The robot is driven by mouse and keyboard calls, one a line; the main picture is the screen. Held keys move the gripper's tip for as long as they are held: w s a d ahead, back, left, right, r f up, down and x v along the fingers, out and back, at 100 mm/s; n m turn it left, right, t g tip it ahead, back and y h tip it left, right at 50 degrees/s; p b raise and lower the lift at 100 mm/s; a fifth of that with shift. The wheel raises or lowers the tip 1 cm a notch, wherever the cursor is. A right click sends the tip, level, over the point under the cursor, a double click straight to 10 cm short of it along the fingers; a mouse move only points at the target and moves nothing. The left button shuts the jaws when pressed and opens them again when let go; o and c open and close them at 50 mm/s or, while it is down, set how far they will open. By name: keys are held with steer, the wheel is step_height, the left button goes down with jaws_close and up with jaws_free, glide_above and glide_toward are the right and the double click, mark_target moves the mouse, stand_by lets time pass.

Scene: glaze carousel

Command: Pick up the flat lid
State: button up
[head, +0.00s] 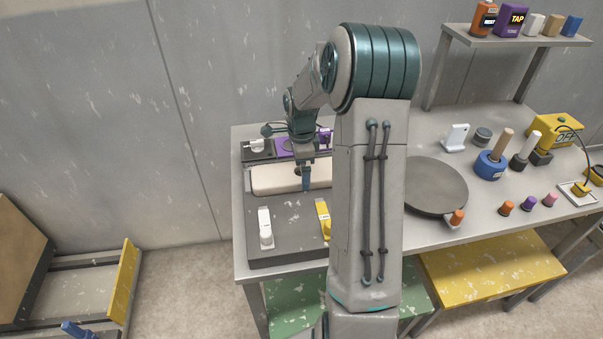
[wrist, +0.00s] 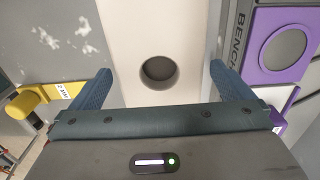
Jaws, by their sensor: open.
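A long cream slab (head: 268,179) with rounded ends lies on the dark bench block; it appears to be the flat lid. In the wrist view the slab (wrist: 160,30) runs up the middle, with a dark round recess or knob (wrist: 159,70) on it; I cannot tell which. My gripper (wrist: 160,68) is open, its two blue fingers on either side of the slab's width. In the head view my gripper (head: 305,184) is over the slab, and my arm hides the slab's right end. I cannot tell whether the fingers touch it.
A dark block (head: 285,240) carries a white handle piece (head: 265,227) and a yellow one (head: 323,218) in front of the slab. A purple panel (head: 290,149) lies behind it. A dark round disc (head: 436,186) is to the right, with several small coloured items beyond.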

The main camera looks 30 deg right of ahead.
steer(key=shift+f, duration=0.25)
steer(key=c, duration=1.4)
steer(key=shift+r, duration=0.15)
steer(key=shift+r, duration=0.5)
step_height(320, 180, up, 3)
steer(key=shift+w+d+b, duration=0.1)
steer(key=shift+d+b, duration=0.05)
steer(key=shift+b, duration=0.4)
steer(key=d+r, duration=0.2)
steer(key=d, duration=0.1)
steer(key=w+d+r, duration=0.1)
steer(key=d+r, duration=0.1)
steer(key=d, duration=0.2)
steer(key=w+d+r+b, duration=0.1)
steer(key=d+r, duration=0.1)
steer(key=d, duration=0.2)
steer(key=shift+w+r, duration=0.25)
steer(key=shift+r, duration=0.15)
